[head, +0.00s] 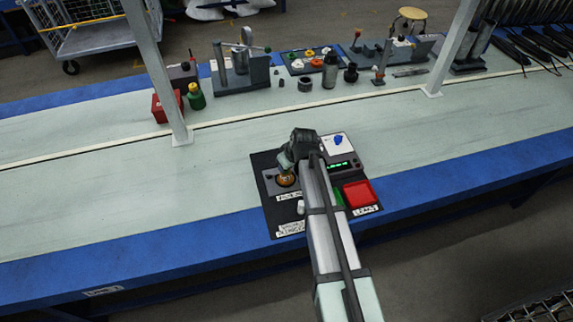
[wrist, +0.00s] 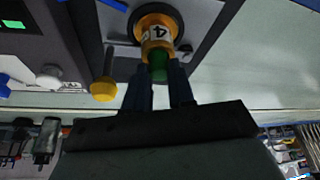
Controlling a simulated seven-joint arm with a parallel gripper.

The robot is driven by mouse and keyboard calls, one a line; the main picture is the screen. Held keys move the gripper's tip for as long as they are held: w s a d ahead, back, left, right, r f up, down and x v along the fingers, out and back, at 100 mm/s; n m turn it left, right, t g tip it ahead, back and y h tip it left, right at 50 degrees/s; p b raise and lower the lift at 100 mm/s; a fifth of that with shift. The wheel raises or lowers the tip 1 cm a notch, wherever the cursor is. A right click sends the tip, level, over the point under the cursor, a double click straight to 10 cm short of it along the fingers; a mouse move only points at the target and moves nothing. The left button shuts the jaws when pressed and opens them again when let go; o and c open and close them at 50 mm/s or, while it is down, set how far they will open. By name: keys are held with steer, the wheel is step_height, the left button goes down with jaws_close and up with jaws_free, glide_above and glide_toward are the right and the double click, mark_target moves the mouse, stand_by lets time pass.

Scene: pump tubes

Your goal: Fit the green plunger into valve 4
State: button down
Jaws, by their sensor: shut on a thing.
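Valve 4 (wrist: 155,35) is a round yellow-brass body with a white label reading "4", set in a dark ring on a grey block. It also shows in the head view (head: 286,181), partly under my gripper. The green plunger (wrist: 158,70) is between the fingers of my gripper (wrist: 162,82), which is shut on it. Its green end meets the lower edge of the valve body in the wrist view; I cannot tell how deep it sits. In the head view my gripper (head: 285,168) is right above the valve and the plunger is hidden.
A yellow knob on a stem (wrist: 103,90) stands beside the valve, close to the fingers. The black mat (head: 268,215) also holds a red tray (head: 358,193), a unit with a green display (head: 342,165) and a blue knob (head: 338,140). Tools line the bench's back; its left is clear.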

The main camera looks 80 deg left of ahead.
steer(key=c, duration=1)
jaws_free()
steer(key=shift+o, duration=0.2)
steer(key=v, duration=1.2)
